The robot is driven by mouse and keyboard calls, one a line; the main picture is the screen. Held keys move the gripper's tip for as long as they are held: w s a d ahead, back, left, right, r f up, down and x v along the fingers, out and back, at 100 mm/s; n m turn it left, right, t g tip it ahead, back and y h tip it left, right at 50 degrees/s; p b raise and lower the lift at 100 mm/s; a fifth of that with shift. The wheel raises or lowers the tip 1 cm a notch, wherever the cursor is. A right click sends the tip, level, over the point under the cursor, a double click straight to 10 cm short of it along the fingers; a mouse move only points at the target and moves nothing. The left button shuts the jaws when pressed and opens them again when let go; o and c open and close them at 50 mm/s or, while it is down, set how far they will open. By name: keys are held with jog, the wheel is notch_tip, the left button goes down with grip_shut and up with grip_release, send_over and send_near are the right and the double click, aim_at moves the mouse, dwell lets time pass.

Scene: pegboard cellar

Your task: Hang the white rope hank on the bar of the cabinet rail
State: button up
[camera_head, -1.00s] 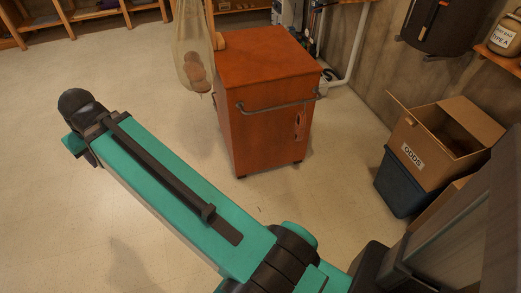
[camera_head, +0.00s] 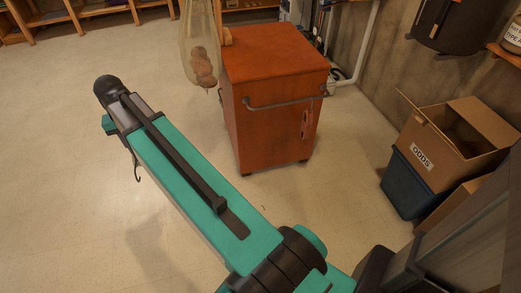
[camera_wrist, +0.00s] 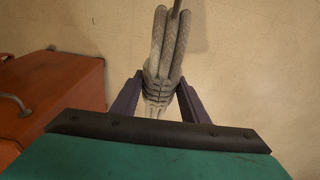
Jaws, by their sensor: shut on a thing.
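The white rope hank (camera_wrist: 168,50) is between the fingers of my gripper (camera_wrist: 160,84) in the wrist view, gripped at its wrapped neck. Its loops spread toward the top edge, where a thin dark piece (camera_wrist: 178,8) shows. In the head view my arm hides the gripper and rope, but a thin dark hook (camera_head: 137,171) shows below the arm's end. The orange-brown cabinet (camera_head: 270,135) stands right of the arm's end, apart from it. Its grey rail (camera_head: 284,102) runs across the upper front with nothing hanging on its bar. The rail shows at the wrist view's left edge (camera_wrist: 14,102).
A mesh bag (camera_head: 203,50) with brown round things hangs beside the cabinet's left back. A cardboard box (camera_head: 430,155) marked ODDS sits on a dark blue bin (camera_head: 408,186) at right. Open pale floor (camera_head: 70,210) lies left and in front of the cabinet.

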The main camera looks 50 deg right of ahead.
jog(key=s+d+f+m+t+y+b, duration=0.2)
jog(key=s+d+f+m, duration=0.15)
jog(key=d+m, duration=0.45)
jog(key=s+d+f+m+t+y+b, duration=0.1)
jog(key=s+d+f+m+y, duration=0.1)
jog(key=d+f+m, duration=0.6)
jog(key=s+d+f+m+t+y+b, duration=0.2)
jog(key=d+m, duration=0.3)
jog(key=d, duration=0.6)
jog(key=s+d+f+m+t+h+b, duration=0.1)
jog(key=s+d+f+m+h, duration=0.3)
jog(key=s+d, duration=0.3)
jog(key=s+d+f+m+t+h+b, duration=0.1)
jog(key=s+d+f+m+h, duration=0.3)
jog(key=s, duration=0.5)
jog(key=s+d+f+m+t+h+b, duration=0.1)
jog(key=s+d+f+m+t+h, duration=0.1)
jog(key=s+d+f+m+h, duration=0.2)
jog(key=s+d+m+h, duration=0.1)
jog(key=s+d+m, duration=0.2)
jog(key=d, duration=0.3)
jog(key=shift+s+d+m+t+b, duration=0.3)
jog(key=shift+s+d+b, duration=0.05)
jog(key=shift+s+b, duration=0.1)
jog(key=shift+w+d+b, duration=0.15)
jog(key=shift+w+b, duration=0.05)
jog(key=shift+b, duration=0.15)
